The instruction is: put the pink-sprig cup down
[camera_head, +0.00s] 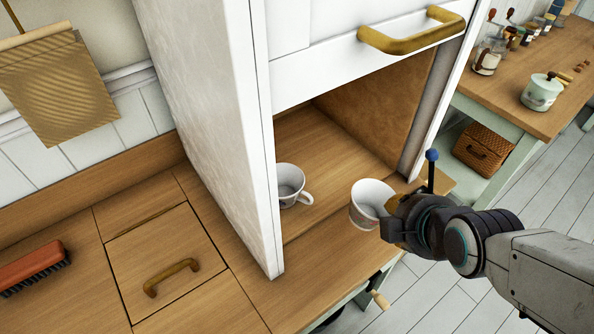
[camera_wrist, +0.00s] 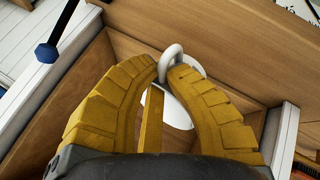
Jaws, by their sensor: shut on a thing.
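A white cup (camera_head: 368,206), taken as the pink-sprig cup, is at my gripper (camera_head: 392,216) in front of the open cabinet bay. It looks roughly upright; its sprig cannot be made out. In the wrist view my gripper's yellow fingers (camera_wrist: 168,72) close around the cup's white handle (camera_wrist: 171,52). The fingers hide part of the cup. In the head view the cup is over the front of the wooden surface (camera_head: 331,252); I cannot tell whether its base touches it.
A second white cup (camera_head: 290,182) stands inside the bay, to the left. A white side panel (camera_head: 215,110) and a drawer with a brass handle (camera_head: 410,38) bound the bay. Bare wood lies between the cups. A wooden lid (camera_head: 160,250) and brush (camera_head: 35,268) are left.

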